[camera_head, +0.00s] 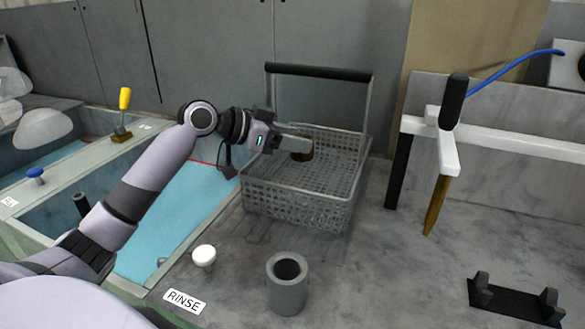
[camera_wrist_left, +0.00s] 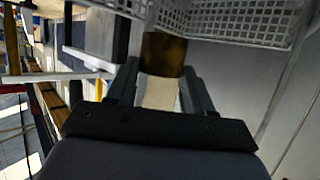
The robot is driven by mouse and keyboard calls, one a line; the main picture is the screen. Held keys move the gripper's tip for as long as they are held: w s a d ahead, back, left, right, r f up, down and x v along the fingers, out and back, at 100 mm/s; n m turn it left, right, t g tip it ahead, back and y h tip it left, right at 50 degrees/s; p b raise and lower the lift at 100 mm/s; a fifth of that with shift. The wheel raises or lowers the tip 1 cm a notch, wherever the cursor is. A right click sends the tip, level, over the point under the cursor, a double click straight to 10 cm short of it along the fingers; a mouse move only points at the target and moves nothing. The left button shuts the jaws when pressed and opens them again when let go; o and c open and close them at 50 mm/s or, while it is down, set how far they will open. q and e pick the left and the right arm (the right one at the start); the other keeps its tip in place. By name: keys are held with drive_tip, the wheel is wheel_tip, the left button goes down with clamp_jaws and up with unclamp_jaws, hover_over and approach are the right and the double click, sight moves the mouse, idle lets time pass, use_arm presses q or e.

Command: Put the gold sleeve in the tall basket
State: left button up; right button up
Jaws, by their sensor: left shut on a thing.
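My left gripper (camera_head: 290,147) reaches in from the left over the tall wire basket (camera_head: 295,207). It is shut on the gold sleeve (camera_head: 303,153), which shows as a dark gold-brown cylinder at the fingertips. In the left wrist view the gold sleeve (camera_wrist_left: 164,54) sits between the fingers, with a pale part below it and the basket mesh (camera_wrist_left: 235,22) beyond it. The basket is grey, with a dark handle bar raised at its back. In the head view the sleeve appears within the basket's outline; whether it touches the basket floor cannot be told. My right gripper is not in view.
A grey hollow cylinder (camera_head: 287,285) stands in front of the basket, with a white knob (camera_head: 204,256) to its left. A blue-water tank (camera_head: 180,220) lies left. A white-armed fixture (camera_head: 445,155) and a black cradle (camera_head: 515,300) are at right. The counter between is clear.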

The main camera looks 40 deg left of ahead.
use_arm(q)
wheel_tip(320, 180, down, 7)
drive_tip(key=shift+r, duration=0.15)
idle(0.4)
drive_tip(key=shift+f+b, duration=0.4)
drive_tip(key=shift+f, duration=0.15)
drive_tip(key=shift+f, duration=0.1)
drive_tip(key=o, duration=1.3)
drive_tip(key=shift+f, duration=0.1)
drive_tip(key=shift+o, duration=0.2)
